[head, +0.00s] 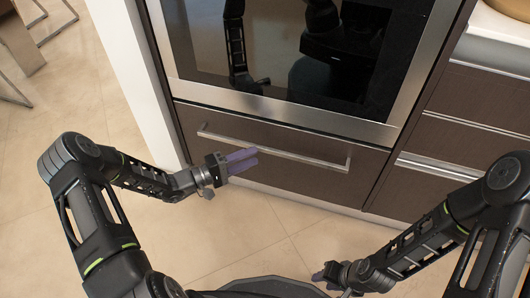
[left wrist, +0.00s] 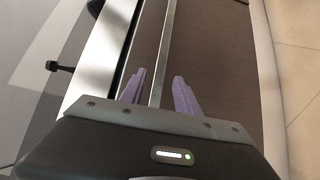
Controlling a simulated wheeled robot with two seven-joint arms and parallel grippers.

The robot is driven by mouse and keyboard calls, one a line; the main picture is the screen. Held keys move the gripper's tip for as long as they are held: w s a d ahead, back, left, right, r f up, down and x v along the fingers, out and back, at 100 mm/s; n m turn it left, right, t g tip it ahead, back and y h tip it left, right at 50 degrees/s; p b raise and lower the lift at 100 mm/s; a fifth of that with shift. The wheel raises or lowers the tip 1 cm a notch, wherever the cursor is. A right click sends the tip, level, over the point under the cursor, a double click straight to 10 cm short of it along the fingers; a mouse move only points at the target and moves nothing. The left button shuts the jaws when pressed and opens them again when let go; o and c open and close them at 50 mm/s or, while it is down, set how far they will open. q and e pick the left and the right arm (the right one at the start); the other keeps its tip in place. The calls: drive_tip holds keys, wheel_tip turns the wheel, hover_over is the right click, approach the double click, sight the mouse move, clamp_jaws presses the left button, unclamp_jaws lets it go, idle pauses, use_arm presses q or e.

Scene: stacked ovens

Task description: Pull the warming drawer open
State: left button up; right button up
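The warming drawer (head: 215,118) is a dark brown front below the oven, with a long silver bar handle (head: 300,153). It appears shut. My left gripper (head: 250,159), with purple fingers, is in front of the drawer, near the left half of the handle. In the left wrist view its fingers (left wrist: 160,84) are apart, and the handle bar (left wrist: 166,45) runs lengthwise through the gap between them. I cannot tell whether the bar is within finger depth or just beyond the tips. My right gripper (head: 318,276) is low, away from the drawer; its fingers are barely visible.
The oven (head: 290,50) with dark glass stands above the drawer. Brown cabinet drawers (head: 460,140) with metal trims are on the right. A white wall edge (head: 135,75) borders the left side. The tiled floor (head: 215,225) before the drawer is clear. Chair legs (head: 45,15) show at upper left.

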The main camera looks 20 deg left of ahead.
sight(266, 152)
use_arm(q)
drive_tip(key=b+x, duration=0.1)
drive_tip(key=x, duration=0.4)
drive_tip(key=shift+w+d, duration=0.2)
drive_tip(key=shift+d, duration=0.05)
drive_tip(key=shift+c, duration=0.6)
clamp_jaws()
idle(0.6)
